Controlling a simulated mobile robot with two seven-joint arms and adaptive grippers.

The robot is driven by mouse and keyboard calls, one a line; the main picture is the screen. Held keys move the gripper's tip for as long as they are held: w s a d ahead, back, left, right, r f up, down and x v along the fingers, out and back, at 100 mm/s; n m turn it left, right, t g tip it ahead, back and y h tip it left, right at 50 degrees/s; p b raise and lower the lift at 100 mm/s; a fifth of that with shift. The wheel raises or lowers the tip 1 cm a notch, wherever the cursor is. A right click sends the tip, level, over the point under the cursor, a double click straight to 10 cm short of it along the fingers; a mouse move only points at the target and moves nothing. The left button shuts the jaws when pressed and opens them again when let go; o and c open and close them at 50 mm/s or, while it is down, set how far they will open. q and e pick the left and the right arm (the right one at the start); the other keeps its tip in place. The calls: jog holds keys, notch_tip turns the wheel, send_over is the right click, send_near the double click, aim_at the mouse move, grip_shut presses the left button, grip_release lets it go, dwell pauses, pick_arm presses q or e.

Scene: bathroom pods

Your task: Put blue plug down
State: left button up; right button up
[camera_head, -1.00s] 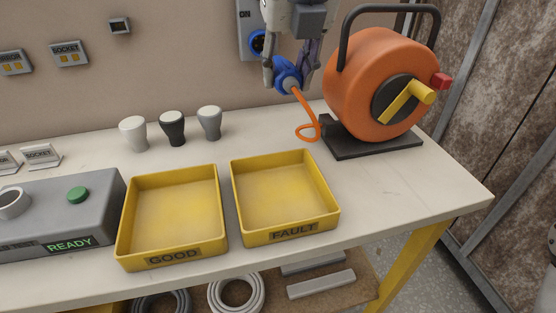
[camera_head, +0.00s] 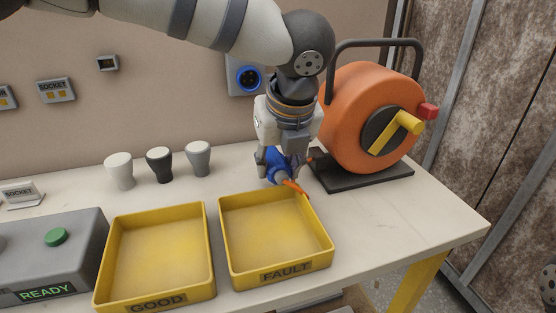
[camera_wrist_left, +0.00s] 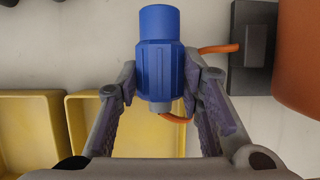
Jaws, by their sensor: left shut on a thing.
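The blue plug (camera_head: 277,166) is held in my left gripper (camera_head: 281,172), at the back edge of the FAULT tray in the head view. In the left wrist view the plug (camera_wrist_left: 163,62) sits between the two fingers of my left gripper (camera_wrist_left: 166,88), which press on its sides. An orange cable (camera_head: 296,187) comes from the plug's end. Whether the plug touches the table is hard to tell. A blue socket (camera_head: 249,78) on a grey wall box shows behind my arm, with no plug in it. My right gripper is not in view.
The orange cable reel (camera_head: 349,125) stands on its dark base (camera_head: 372,180) just right of the gripper. The yellow FAULT tray (camera_head: 279,272) and GOOD tray (camera_head: 158,301) are empty. Several loose cone-shaped pieces (camera_head: 159,165) stand left. The table at right front is clear.

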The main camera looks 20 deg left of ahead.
pick_arm(q)
jog(key=shift+f, duration=0.1)
jog(key=o, duration=1.3)
jog(key=shift+f, duration=0.15)
jog(key=p+v, duration=0.1)
jog(key=v, duration=1.1)
jog(key=shift+r+p, duration=0.3)
jog(key=shift+r, duration=0.2)
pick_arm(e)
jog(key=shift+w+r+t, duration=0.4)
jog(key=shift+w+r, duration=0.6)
